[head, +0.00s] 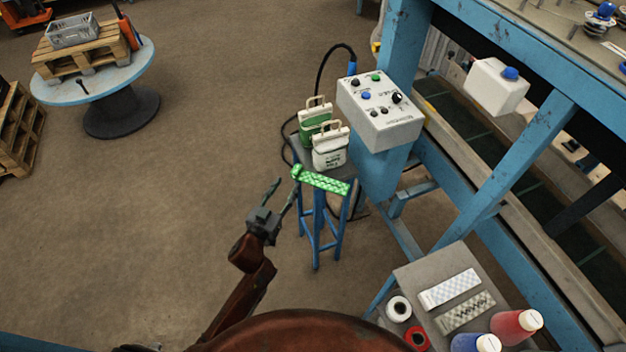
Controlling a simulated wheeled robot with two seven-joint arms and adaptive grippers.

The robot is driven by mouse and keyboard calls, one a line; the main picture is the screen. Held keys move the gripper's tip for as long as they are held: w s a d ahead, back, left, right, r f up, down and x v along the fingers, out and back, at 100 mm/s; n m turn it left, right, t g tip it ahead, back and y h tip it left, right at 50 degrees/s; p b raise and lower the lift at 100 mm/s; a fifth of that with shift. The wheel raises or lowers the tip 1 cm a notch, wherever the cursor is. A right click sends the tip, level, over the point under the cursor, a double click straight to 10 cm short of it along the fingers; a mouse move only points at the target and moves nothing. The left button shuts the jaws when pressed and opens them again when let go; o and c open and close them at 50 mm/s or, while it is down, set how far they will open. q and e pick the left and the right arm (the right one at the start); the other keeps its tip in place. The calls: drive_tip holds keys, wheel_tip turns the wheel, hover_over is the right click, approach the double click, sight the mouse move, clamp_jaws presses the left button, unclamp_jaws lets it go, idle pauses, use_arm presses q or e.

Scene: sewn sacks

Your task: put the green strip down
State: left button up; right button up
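The green strip (325,182), with a pale pattern, shows at the near edge of a blue stool (325,225). Its left end is bunched and sticks out past the stool. My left gripper (287,181) is just left of the strip, with its two fingers spread apart. The tip of its right finger meets or overlaps the strip's left end; I cannot tell whether they touch. Nothing shows between the fingers. My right gripper is not in view.
A green sack (314,118) and a white sack (330,150) stand behind the strip. A grey control box (379,108) is to their right. A side table (423,277) at lower right holds two strips, spools and bottles. Open floor lies left.

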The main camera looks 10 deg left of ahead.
sight(293, 175)
use_arm(q)
drive_tip(key=x, duration=0.2)
drive_tip(key=r+x, duration=0.1)
drive_tip(key=x, duration=0.2)
drive_tip(key=b+x, duration=0.1)
drive_tip(key=x, duration=0.1)
drive_tip(key=shift+w+d+r, duration=0.2)
drive_tip(key=shift+w+d, duration=0.05)
drive_tip(key=shift+w, duration=0.05)
clamp_jaws()
